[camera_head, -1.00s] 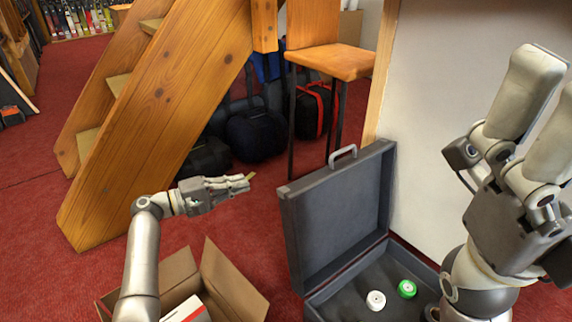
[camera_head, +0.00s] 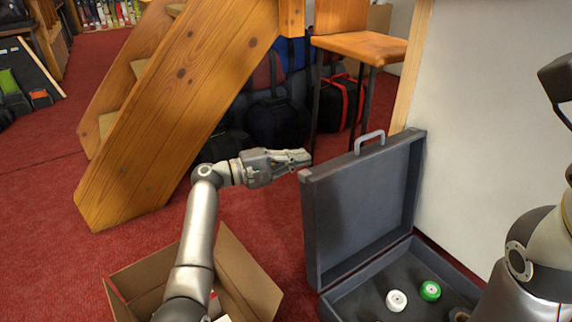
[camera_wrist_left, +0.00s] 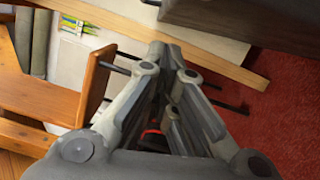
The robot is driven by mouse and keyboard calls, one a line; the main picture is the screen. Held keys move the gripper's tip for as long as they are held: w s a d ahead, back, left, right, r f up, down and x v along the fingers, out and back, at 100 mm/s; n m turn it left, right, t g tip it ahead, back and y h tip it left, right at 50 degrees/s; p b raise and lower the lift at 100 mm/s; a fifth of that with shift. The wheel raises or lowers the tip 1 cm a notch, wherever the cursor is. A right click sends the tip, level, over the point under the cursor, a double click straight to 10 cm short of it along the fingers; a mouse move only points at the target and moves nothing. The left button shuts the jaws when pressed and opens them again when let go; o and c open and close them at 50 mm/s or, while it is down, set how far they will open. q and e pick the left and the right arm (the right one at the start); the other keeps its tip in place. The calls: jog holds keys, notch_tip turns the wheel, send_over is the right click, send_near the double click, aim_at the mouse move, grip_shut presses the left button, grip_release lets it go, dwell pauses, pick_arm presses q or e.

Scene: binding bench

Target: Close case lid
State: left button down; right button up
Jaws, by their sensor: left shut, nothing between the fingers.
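The grey case stands open on the floor at the lower right of the head view. Its lid (camera_head: 365,205) is raised close to upright, with a light handle (camera_head: 369,141) on its top edge. The case base (camera_head: 360,298) holds a white round item (camera_head: 396,300) and a green one (camera_head: 430,290). My left gripper (camera_head: 308,156) is shut and empty, pointing right, at the lid's upper left corner; I cannot tell whether it touches. In the left wrist view its fingers (camera_wrist_left: 160,48) are together. My right gripper is outside the head view; only parts of that arm show.
An open cardboard box (camera_head: 255,285) stands left of the case, partly behind my left arm. Wooden stairs (camera_head: 170,120) rise at the left. A wooden chair (camera_head: 360,47) and dark bags (camera_head: 275,122) stand behind. A pale wall (camera_head: 490,130) is right of the case.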

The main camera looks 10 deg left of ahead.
pick_arm(q)
jog(key=shift+s+d+r+b, duration=0.25)
jog(key=shift+s+d+b, duration=0.2)
jog(key=shift+s+d, duration=0.45)
